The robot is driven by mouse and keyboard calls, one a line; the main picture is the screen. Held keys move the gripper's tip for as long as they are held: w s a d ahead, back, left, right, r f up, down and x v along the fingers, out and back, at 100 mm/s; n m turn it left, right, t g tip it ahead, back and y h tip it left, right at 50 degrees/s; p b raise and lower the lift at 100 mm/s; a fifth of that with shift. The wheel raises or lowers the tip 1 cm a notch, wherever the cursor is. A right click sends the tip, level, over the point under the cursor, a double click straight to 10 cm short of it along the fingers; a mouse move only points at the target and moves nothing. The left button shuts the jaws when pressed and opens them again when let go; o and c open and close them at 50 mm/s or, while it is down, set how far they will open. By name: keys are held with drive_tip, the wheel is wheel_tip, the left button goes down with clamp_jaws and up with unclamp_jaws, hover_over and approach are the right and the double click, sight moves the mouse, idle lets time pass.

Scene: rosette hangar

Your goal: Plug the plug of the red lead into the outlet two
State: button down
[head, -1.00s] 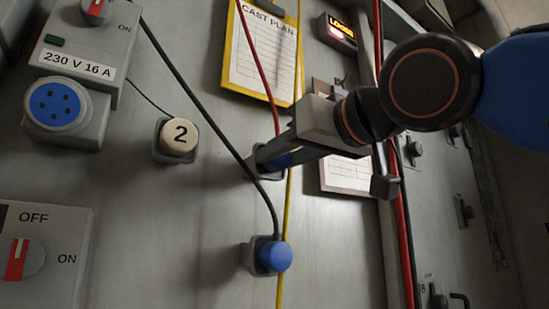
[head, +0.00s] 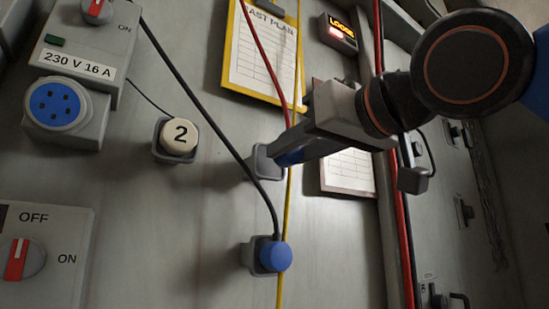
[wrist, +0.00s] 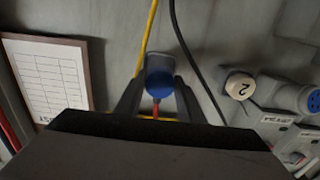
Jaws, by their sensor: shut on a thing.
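My gripper (head: 286,156) is shut on the blue plug (head: 291,157) of the red lead (head: 262,55), just off a grey wall holder (head: 262,163). In the wrist view the plug (wrist: 159,83) sits between the fingers, with the red lead (wrist: 156,110) behind it. A blue round outlet (head: 55,104) with dark holes is uncovered at the left, below a "230 V 16 A" label. A cream cap marked 2 (head: 180,137) sits on its own holder, and a thin black cord runs from it up to the outlet's box.
Another blue plug (head: 275,255) on a black lead (head: 205,105) sits in a lower holder; its lead crosses between my gripper and the outlet. A yellow cord (head: 285,220) hangs behind my gripper. A switch box (head: 50,220) is at lower left.

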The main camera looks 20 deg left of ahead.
drive_tip(key=shift+v, duration=1.25)
drive_tip(key=shift+w+a, duration=0.1)
